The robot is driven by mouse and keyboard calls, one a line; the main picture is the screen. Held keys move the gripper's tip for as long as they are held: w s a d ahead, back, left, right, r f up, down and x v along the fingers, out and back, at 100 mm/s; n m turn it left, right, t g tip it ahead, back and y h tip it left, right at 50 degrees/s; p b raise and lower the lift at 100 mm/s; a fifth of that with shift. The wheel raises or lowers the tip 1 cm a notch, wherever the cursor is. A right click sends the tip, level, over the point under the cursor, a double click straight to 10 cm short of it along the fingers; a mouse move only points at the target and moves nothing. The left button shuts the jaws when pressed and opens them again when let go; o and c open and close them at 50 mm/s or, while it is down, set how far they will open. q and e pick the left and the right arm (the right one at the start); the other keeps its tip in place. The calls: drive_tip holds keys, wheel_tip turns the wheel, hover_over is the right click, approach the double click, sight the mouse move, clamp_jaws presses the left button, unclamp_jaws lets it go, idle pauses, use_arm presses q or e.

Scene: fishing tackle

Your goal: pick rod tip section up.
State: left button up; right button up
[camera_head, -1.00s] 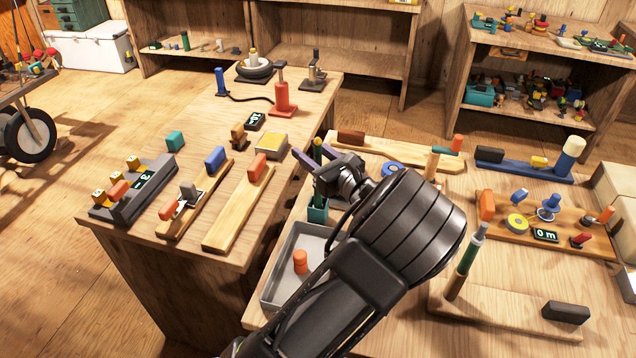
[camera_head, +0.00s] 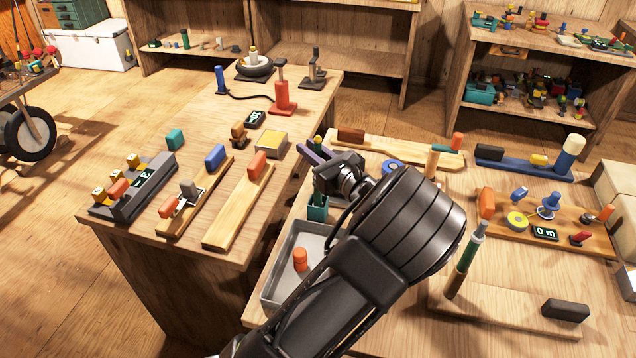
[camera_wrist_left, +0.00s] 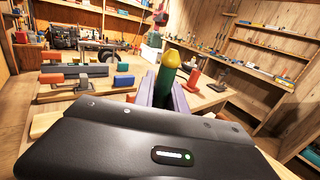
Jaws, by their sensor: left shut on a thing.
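A dark green rod piece with a yellow tip (camera_wrist_left: 166,80), which looks like the rod tip section, stands between the purple fingers of my left gripper (camera_wrist_left: 163,95) in the left wrist view. In the head view my left gripper (camera_head: 317,152) is shut on this piece, and only a small bit of its end (camera_head: 318,140) shows. Its lower part is hidden by the gripper. A teal holder (camera_head: 317,210) stands right below the gripper; I cannot tell whether the piece still sits in it. My right gripper is not in view.
A grey tray (camera_head: 274,270) with an orange float (camera_head: 300,259) lies beside my left arm. A green and brown rod handle (camera_head: 467,261) stands upright on a wooden base at right. Wooden boards with coloured blocks (camera_head: 238,208) fill the left bench.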

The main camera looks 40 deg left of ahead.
use_arm(q)
clamp_jaws()
idle(0.7)
idle(0.3)
